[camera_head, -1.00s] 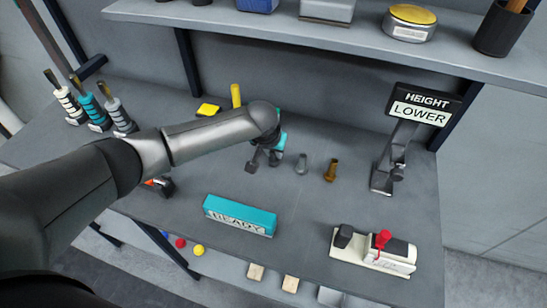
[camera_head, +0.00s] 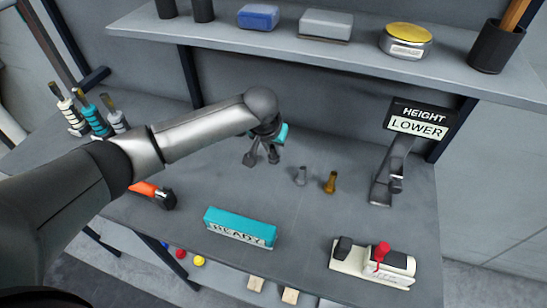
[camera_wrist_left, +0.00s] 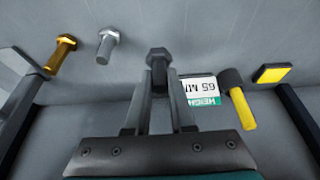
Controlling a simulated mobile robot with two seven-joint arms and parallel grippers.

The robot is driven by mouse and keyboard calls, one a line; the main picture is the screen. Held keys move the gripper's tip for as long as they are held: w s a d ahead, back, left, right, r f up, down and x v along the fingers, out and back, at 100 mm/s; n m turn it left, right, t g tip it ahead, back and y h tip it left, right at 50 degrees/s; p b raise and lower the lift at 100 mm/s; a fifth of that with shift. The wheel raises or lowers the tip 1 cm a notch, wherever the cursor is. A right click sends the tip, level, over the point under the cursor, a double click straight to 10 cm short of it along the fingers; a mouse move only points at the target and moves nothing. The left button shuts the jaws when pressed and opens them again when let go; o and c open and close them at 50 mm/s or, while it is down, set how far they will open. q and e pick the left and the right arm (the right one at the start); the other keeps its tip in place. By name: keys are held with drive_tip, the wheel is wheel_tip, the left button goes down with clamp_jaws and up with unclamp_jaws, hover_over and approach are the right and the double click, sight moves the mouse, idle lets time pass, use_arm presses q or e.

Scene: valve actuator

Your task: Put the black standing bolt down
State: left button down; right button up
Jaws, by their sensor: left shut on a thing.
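My left gripper (camera_head: 262,156) is over the middle of the grey bench, pointing down. In the left wrist view its fingers (camera_wrist_left: 158,82) are shut on the shaft of the black bolt (camera_wrist_left: 157,54), whose hex head sticks out past the fingertips. In the head view the black bolt is hard to tell from the dark fingers. I cannot tell whether its head touches the bench. A grey bolt (camera_head: 300,176) and a gold bolt (camera_head: 330,182) stand on their heads to the right of the gripper. They also show in the left wrist view, grey (camera_wrist_left: 107,44) and gold (camera_wrist_left: 62,52). My right gripper is not in view.
A HEIGHT/LOWER sign (camera_head: 418,119) stands at right. A teal READY box (camera_head: 240,228) and a switch panel (camera_head: 372,263) lie in front. A yellow-handled mallet (camera_wrist_left: 242,107) and a "65 MM" label (camera_wrist_left: 201,91) show in the wrist view. A shelf (camera_head: 280,38) runs above.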

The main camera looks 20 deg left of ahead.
use_arm(q)
wheel_tip(320, 180, up, 3)
drive_tip(key=shift+r, duration=0.2)
drive_tip(key=s+r+b, duration=0.5)
drive_tip(key=s+b, duration=0.5)
drive_tip(key=shift+s+a+r, duration=0.2)
drive_tip(key=shift+a+r, duration=0.15)
drive_tip(key=shift+a, duration=0.05)
